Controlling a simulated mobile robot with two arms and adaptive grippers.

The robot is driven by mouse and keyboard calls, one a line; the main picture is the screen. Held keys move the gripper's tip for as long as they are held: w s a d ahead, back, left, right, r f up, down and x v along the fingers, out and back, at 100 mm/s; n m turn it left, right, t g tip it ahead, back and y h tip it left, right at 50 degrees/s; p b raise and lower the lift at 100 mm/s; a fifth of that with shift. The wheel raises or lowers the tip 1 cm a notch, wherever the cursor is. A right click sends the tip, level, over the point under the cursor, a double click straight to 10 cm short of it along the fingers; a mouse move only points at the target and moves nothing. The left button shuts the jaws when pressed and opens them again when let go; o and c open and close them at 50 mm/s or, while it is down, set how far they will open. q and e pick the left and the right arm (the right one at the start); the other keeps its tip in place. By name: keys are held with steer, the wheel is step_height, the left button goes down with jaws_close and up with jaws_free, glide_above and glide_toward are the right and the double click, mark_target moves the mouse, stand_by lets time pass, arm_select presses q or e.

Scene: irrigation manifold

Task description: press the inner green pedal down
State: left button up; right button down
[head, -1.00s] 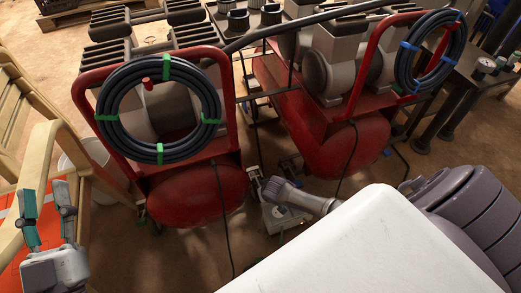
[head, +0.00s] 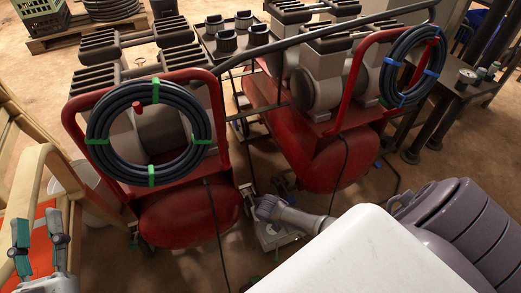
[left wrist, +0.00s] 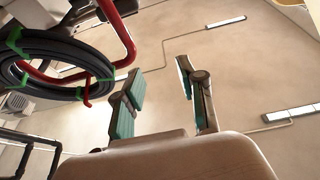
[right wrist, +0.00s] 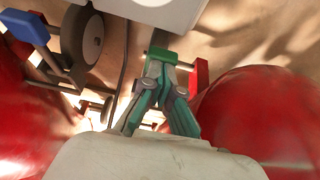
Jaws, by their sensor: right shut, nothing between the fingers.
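A green pedal (right wrist: 166,56) shows in the right wrist view, directly at the tips of my right gripper (right wrist: 160,80). The fingers are shut with nothing between them. They overlap the pedal's near edge in the picture; I cannot tell whether they touch it or how far down it is. In the head view the right gripper is low between the two red machines, its fingertips too small to make out. My left gripper (head: 37,226) is open and empty at the left, with its fingers also apart in the left wrist view (left wrist: 160,88).
In the right wrist view a red pedal (right wrist: 199,76) stands just right of the green one, and a blue pedal (right wrist: 24,27) is at upper left. Red tanks (right wrist: 262,120) flank the right gripper closely. Coiled hoses (head: 150,130) hang on the machine handles.

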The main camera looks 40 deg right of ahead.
arm_select(q)
steer(key=s+a+f+g+y+p, duration=0.2)
steer(key=a+f+g+y+p, duration=0.15)
steer(key=f+g, duration=0.85)
arm_select(e)
step_height(320, 180, up, 4)
steer(key=shift+f, duration=0.1)
arm_select(q)
steer(key=s+a+f+g+y+p, duration=0.1)
steer(key=s+a+f+g+p, duration=0.1)
steer(key=s+f, duration=0.3)
steer(key=s+a+f+g+y+p, duration=0.1)
steer(key=s+a+f+g+p, duration=0.1)
steer(key=s+f+g+p, duration=0.2)
steer(key=shift+s+f+n, duration=0.4)
steer(key=shift+s+f, duration=0.3)
steer(key=shift+s, duration=0.9)
arm_select(e)
steer(key=s+a+r, duration=0.1)
steer(key=s+r, duration=0.6)
steer(key=shift+a, duration=0.3)
arm_select(q)
steer(key=shift+a, duration=0.1)
